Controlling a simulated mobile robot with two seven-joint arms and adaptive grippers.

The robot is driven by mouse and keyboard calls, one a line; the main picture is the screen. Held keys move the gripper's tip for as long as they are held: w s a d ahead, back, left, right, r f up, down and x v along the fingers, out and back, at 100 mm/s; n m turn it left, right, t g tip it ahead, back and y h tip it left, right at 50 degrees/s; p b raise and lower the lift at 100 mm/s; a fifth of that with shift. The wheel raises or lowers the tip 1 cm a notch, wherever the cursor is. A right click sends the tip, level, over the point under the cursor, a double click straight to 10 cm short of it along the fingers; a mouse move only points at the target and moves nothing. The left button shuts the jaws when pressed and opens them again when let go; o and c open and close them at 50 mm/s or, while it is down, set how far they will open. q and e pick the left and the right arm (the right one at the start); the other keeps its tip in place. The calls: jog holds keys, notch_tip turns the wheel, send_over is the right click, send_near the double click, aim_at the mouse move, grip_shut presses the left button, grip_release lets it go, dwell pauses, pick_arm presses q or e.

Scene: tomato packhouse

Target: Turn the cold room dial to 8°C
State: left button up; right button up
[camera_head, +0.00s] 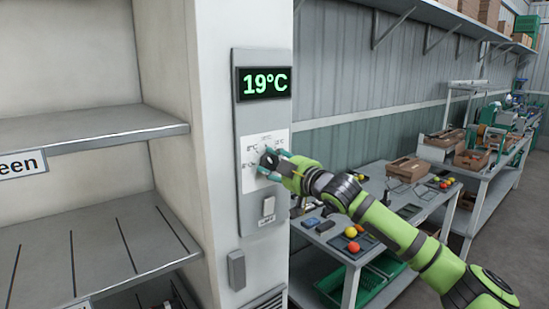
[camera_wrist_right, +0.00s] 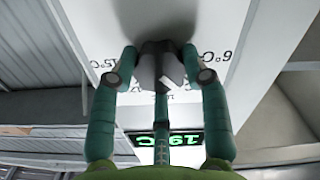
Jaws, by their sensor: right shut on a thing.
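The cold room dial (camera_wrist_right: 160,68) is a dark knob on a white scale plate (camera_head: 249,180), mounted on a grey panel on a white pillar. The display (camera_head: 264,83) above it reads 19°C in green. My right gripper (camera_head: 268,161) is at the plate, shut on the dial and covering much of it in the head view. In the right wrist view, the gripper's teal fingers (camera_wrist_right: 160,60) close around the knob from both sides. Some scale marks show beside the fingers, partly hidden, and the dial's pointer is hard to make out. My left gripper is not in view.
A light switch (camera_head: 268,206) sits below the dial, and a grey box (camera_head: 236,270) lower on the pillar. Shelves (camera_head: 90,126) stand at left. At right, a workbench (camera_head: 345,250) carries tomatoes and trays, with a green crate (camera_head: 375,284) below.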

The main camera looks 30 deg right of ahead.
jog(key=shift+r+n, duration=0.5)
jog(key=o, duration=1.1)
jog(key=shift+a+f, duration=0.15)
jog(key=shift+f, duration=0.15)
jog(key=shift+s+f, duration=0.15)
jog(key=shift+s, duration=0.25)
jog(key=shift+s+d+r, duration=0.1)
jog(key=shift+s+d, duration=0.05)
jog(key=shift+s, duration=1.7)
jog(key=shift+s+d+r, duration=0.1)
jog(key=shift+s+d, duration=0.05)
jog(key=shift+s, duration=1.75)
jog(key=shift+s+d, duration=0.15)
jog(key=shift+s, duration=1.7)
